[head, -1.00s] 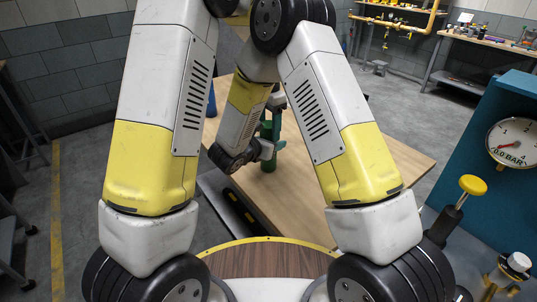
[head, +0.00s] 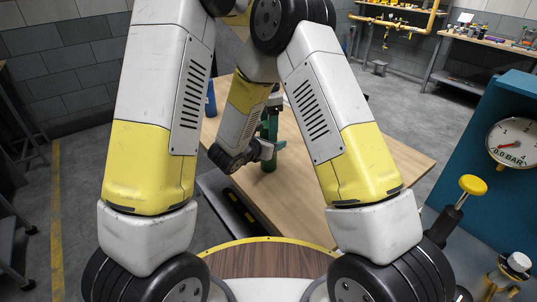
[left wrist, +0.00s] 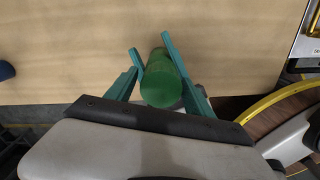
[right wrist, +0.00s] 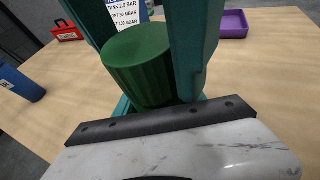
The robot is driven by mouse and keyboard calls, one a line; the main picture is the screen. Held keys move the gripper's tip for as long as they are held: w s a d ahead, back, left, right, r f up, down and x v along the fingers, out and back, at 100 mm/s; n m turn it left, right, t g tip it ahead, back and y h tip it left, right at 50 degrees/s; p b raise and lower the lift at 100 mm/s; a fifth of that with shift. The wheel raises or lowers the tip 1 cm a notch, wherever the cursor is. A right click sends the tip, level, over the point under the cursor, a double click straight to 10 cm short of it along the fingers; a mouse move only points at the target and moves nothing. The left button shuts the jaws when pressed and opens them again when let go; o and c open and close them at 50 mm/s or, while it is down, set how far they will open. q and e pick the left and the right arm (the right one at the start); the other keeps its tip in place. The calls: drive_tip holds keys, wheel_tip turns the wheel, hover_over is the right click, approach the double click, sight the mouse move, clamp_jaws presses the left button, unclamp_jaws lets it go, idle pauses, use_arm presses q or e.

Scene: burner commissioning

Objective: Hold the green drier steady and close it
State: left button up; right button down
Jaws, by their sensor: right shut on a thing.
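The green drier (head: 268,163) stands upright on the wooden table, partly hidden by my arms. My left gripper (head: 272,149) comes in low from the left. My right gripper (head: 271,122) is higher up at the drier, mostly hidden in the head view. In the right wrist view its teal fingers are shut on a dark green ribbed cap (right wrist: 140,62). Whether the cap sits flush on the body cannot be seen.
A blue bottle (right wrist: 20,82) stands on the table at the left. A red box (right wrist: 67,30), a labelled plate (right wrist: 125,14) and a purple tray (right wrist: 233,24) lie farther back. A pressure gauge (head: 512,141) on a blue panel is at the right. The table's right part is clear.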

use_arm(q)
drive_tip(key=shift+s, duration=0.1)
drive_tip(key=shift+r, duration=2.3)
drive_tip(key=o, duration=0.6)
drive_tip(key=shift+c, duration=0.2)
wheel_tip(320, 180, up, 12)
